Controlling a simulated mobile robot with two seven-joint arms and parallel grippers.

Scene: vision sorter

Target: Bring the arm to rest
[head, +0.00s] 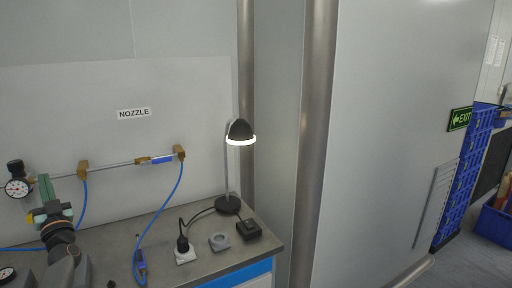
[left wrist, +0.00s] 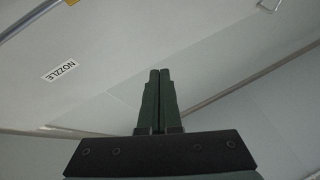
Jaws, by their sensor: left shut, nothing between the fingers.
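My left gripper (head: 44,178) shows at the lower left of the head view, above the workbench with its green fingers pointing up. In the left wrist view its two dark fingers (left wrist: 159,72) lie side by side, shut, with nothing between them. They are in front of a pale wall. My right gripper is in neither view.
The grey workbench (head: 205,262) carries a lit lamp (head: 240,131), a black box (head: 248,229), a grey ring-shaped piece (head: 219,242) and a plug in a white socket (head: 185,256). A pressure gauge (head: 17,187) and blue hose (head: 165,205) are close to my left arm.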

